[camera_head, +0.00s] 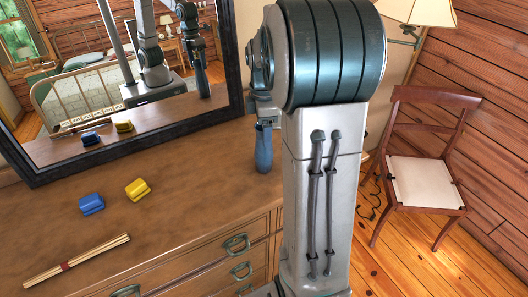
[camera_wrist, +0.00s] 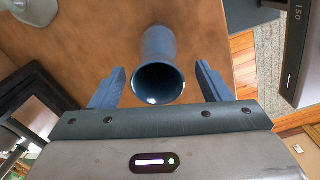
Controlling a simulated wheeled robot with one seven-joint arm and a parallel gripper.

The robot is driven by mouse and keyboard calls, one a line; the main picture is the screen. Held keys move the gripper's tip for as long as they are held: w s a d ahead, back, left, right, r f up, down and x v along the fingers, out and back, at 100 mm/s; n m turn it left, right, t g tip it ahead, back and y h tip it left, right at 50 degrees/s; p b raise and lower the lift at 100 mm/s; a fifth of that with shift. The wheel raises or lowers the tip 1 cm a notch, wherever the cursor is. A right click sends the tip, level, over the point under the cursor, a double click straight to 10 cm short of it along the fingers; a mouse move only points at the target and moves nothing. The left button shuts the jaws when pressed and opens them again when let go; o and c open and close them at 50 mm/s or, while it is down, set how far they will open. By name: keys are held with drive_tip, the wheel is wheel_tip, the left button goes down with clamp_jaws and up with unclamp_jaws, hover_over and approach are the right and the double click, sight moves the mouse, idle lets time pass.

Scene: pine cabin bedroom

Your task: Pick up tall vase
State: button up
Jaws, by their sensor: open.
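The tall vase (camera_head: 264,148) is blue and stands upright near the right end of the wooden dresser top (camera_head: 190,215), in front of the mirror. My arm partly hides the space beside it in the head view. In the wrist view the round mouth of the vase (camera_wrist: 158,82) faces the camera. My gripper (camera_wrist: 160,84) is open, with one blue finger to the left of the vase and one to the right. I see a gap on each side, so neither finger clearly touches it.
A blue block (camera_head: 91,204), a yellow block (camera_head: 137,189) and a tied bundle of sticks (camera_head: 77,262) lie on the left of the dresser. A framed mirror (camera_head: 238,60) stands behind. A chair (camera_head: 425,170) stands on the floor at right.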

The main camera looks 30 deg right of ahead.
sight(264, 149)
drive_tip(key=shift+w+f+p, duration=0.1)
drive_tip(key=shift+f+p, duration=0.2)
drive_tip(key=shift+f, duration=1.55)
drive_tip(key=c, duration=1.5)
